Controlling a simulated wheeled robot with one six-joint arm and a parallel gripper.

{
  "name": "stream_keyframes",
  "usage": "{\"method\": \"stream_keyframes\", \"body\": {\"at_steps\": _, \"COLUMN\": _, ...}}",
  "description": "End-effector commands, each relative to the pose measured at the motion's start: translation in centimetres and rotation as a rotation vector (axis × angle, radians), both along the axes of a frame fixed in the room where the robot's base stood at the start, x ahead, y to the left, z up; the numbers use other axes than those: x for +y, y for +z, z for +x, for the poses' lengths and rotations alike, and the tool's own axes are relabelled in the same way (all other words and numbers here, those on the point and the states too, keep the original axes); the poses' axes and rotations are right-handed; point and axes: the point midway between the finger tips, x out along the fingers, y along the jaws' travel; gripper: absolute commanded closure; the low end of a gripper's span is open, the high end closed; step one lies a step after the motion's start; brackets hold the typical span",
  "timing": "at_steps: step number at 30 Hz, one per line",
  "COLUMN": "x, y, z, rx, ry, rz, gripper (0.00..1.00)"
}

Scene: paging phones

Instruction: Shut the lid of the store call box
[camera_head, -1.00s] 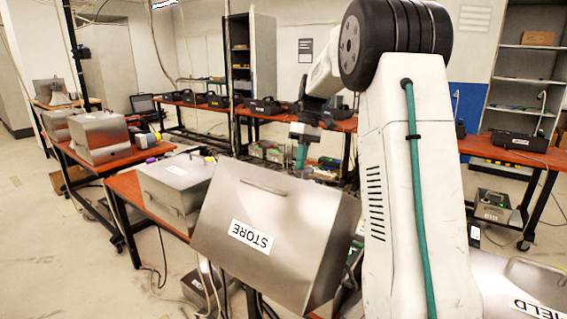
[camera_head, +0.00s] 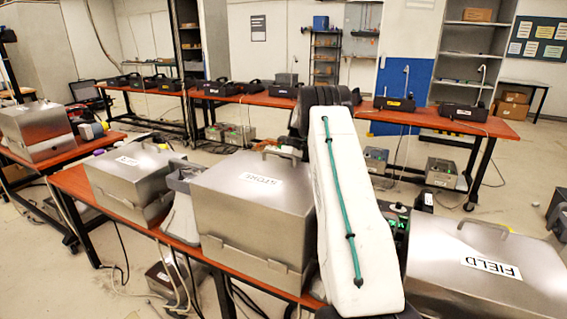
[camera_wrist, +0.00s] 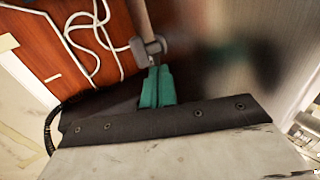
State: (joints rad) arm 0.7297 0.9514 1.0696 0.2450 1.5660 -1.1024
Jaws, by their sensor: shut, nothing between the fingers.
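The store call box (camera_head: 250,222) is a brushed-metal box on the red-brown table in the head view. Its lid (camera_head: 285,176) is down, with its top level, the STORE label (camera_head: 261,179) facing up and the handle at the back. The lid appears to rest on the body; a small gap cannot be ruled out. My arm covers the box's right edge. My gripper (camera_wrist: 157,88) shows in the wrist view, its teal fingers together and empty, beside a grey cylindrical fitting (camera_wrist: 150,47). I cannot make out the fingers in the head view.
The FIELD box (camera_head: 480,275) stands at right, and another closed metal box (camera_head: 135,185) at left. In the wrist view, white cables (camera_wrist: 90,35) lie on the red-brown table surface (camera_wrist: 40,40), and a blurred pale surface is close at right. Open floor lies behind the table.

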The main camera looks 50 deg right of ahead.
Motion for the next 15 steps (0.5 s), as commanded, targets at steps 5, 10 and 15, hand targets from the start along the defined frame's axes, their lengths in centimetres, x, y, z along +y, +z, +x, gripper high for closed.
{"method": "stream_keyframes", "body": {"at_steps": 5, "x": -0.7, "y": -3.2, "z": 0.3, "rx": 0.002, "ry": 0.002, "rz": 0.001, "gripper": 1.0}}
{"method": "stream_keyframes", "body": {"at_steps": 10, "x": -1.0, "y": -4.9, "z": 0.4, "rx": 0.0, "ry": 0.001, "rz": 0.0, "gripper": 1.0}}
{"method": "stream_keyframes", "body": {"at_steps": 15, "x": -1.2, "y": -6.1, "z": 0.3, "rx": 0.003, "ry": -0.001, "rz": 0.0, "gripper": 1.0}}
